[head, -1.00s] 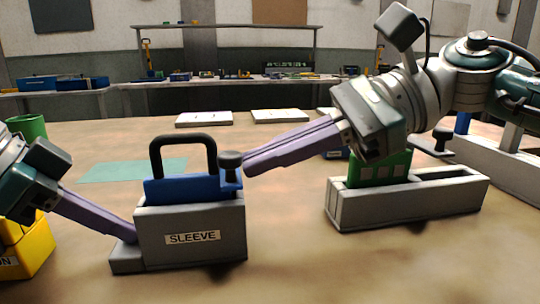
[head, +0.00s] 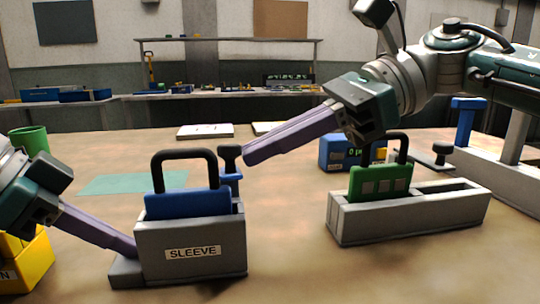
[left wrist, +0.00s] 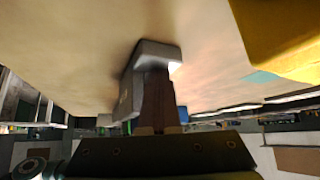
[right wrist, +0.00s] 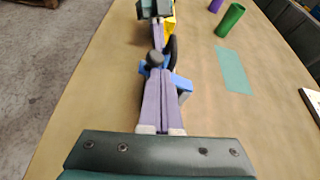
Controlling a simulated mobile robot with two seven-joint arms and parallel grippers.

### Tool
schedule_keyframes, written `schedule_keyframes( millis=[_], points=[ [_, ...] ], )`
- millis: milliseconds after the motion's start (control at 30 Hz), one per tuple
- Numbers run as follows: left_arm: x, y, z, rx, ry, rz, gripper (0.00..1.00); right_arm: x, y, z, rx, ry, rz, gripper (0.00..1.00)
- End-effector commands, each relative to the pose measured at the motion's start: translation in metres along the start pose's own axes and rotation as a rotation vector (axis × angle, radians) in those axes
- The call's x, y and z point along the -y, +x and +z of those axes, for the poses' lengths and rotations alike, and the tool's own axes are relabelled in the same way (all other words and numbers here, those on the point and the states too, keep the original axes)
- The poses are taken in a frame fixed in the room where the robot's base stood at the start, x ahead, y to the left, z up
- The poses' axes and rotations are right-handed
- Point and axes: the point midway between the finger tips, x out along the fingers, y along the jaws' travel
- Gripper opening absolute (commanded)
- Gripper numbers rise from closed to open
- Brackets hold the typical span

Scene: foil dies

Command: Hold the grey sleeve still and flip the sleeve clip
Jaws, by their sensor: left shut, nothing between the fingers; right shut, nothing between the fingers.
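The grey sleeve (head: 150,262), labelled SLEEVE, stands on the table with a blue block (head: 185,204) and its black handle (head: 183,154) in it. The sleeve clip (head: 231,180), a blue post with a black knob (head: 230,151), stands up at the sleeve's right end. My left gripper (head: 134,248) is shut with its tips at the sleeve's left end, above the low foot; contact looks likely. My right gripper (head: 247,157) is shut and empty, its tips right beside the knob. The right wrist view also shows the knob (right wrist: 154,58) by the fingertips; whether they touch is unclear.
A grey holder (head: 400,222) with a green block (head: 380,183) stands to the right, below my right arm. A yellow bin (head: 30,265) and green cylinder (head: 30,141) are at left. A green mat (head: 135,182) lies flat behind the sleeve.

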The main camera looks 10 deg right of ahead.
Motion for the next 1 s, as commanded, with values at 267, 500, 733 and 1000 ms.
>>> schedule_keyframes(
  millis=[267,500,733,1000],
  points=[
    [-0.002,0.002,0.003,0.007,-0.002,0.006,0.00,0.017,-0.005,0.012,0.001,-0.003,-0.001,0.00],
    [-0.002,0.002,0.003,0.007,-0.002,0.006,0.00,0.031,-0.007,0.017,0.001,-0.002,-0.001,0.00],
    [-0.002,0.002,0.003,0.007,-0.002,0.006,0.00,0.038,-0.008,0.018,0.001,-0.003,-0.002,0.00],
    [-0.002,0.002,0.003,0.007,-0.001,0.006,0.00,0.038,-0.008,0.018,0.000,-0.003,-0.001,0.00]
  ],
)
